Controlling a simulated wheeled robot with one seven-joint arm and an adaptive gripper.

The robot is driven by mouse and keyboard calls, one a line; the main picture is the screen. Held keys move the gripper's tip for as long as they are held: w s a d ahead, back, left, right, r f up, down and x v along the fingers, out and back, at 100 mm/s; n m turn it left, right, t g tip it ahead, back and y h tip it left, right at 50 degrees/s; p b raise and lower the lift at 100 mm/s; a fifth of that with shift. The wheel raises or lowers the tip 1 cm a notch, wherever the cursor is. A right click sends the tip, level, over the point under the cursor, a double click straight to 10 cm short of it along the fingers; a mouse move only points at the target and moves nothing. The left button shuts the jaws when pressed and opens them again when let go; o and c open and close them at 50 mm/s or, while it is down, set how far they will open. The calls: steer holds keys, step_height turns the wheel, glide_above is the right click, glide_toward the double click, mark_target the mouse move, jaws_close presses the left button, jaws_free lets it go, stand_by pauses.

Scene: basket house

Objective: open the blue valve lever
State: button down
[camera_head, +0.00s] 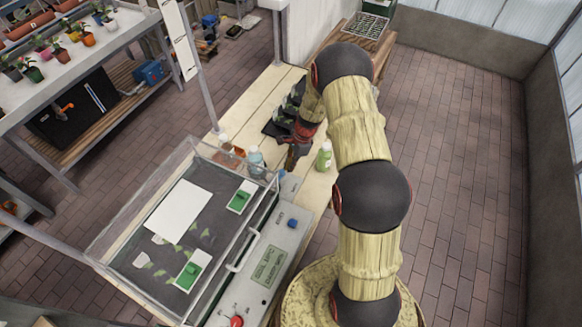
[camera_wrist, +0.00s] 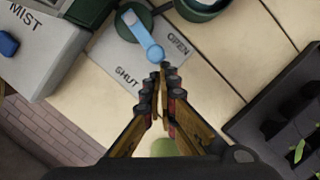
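The light blue valve lever (camera_wrist: 141,34) shows in the wrist view on a grey plate (camera_wrist: 125,62) marked OPEN and SHUT. Its free end points down and right, between the two words. My gripper (camera_wrist: 160,73) has its fingertips together with nothing seen between them. The tips are just below the lever's free end; I cannot tell if they touch it. In the head view my gripper (camera_head: 294,158) hangs over the wooden bench beside the clear-lidded box. The lever cannot be made out clearly there.
A grey panel marked MIST (camera_wrist: 40,40) with a blue button is left of the plate. A black seedling tray (camera_wrist: 285,125) lies right. A green-labelled bottle (camera_head: 324,156) and other bottles (camera_head: 256,162) stand near my gripper on the wooden bench (camera_head: 243,103).

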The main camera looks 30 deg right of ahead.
stand_by(0.4)
steer(key=shift+s+a, duration=0.1)
steer(key=shift+a, duration=0.1)
steer(key=shift+s+a, duration=0.25)
steer(key=shift+s, duration=0.05)
steer(key=shift+s+a+f, duration=0.2)
steer(key=shift+s, duration=0.1)
steer(key=shift+s+f, duration=0.1)
steer(key=shift+d+f, duration=0.1)
steer(key=shift+d, duration=0.1)
steer(key=d, duration=0.4)
steer(key=shift+d+r+b, duration=0.1)
steer(key=shift+r+b, duration=0.25)
steer(key=shift+r, duration=0.05)
steer(key=v, duration=0.9)
steer(key=shift+d+p, duration=0.15)
steer(key=shift+p, duration=0.15)
steer(key=shift+r, duration=0.15)
